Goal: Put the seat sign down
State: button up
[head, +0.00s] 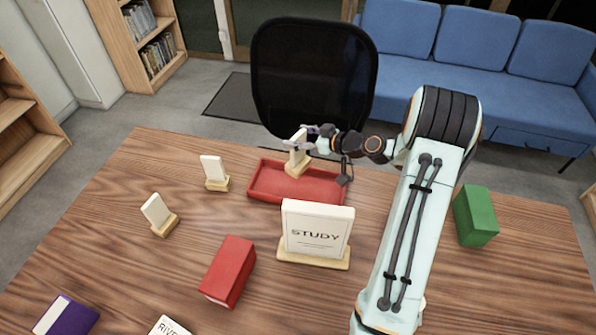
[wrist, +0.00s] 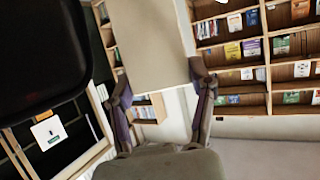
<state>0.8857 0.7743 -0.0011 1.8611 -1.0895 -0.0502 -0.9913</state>
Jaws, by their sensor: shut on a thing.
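The seat sign (head: 298,158) is a small cream card on a pale wooden base. My gripper (head: 305,139) is shut on its upper part and holds it upright at the red tray (head: 261,193). The sign's base overlaps the tray's back part in the head view; I cannot tell whether it touches the tray floor. In the wrist view the sign's blank beige face (wrist: 150,40) fills the space between my two fingers (wrist: 162,85).
Two similar small signs (head: 213,171) (head: 158,212) stand left of the tray. A larger STUDY sign (head: 316,232) stands in front of it. A red box (head: 229,271) and a green box (head: 475,216) are on the table (head: 120,260). A black chair (head: 313,75) is behind.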

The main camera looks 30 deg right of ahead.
aim_at(300, 160)
notch_tip(300, 160, down, 8)
jog(key=shift+r, duration=0.15)
dwell(0.3)
jog(key=o, duration=1.2)
jog(key=shift+o, duration=0.2)
jog(key=shift+s+r, duration=0.1)
jog(key=shift+s, duration=0.05)
jog(key=v, duration=1.1)
jog(key=shift+s+d, duration=0.2)
jog(key=shift+s, duration=0.05)
jog(key=shift+a+r, duration=0.1)
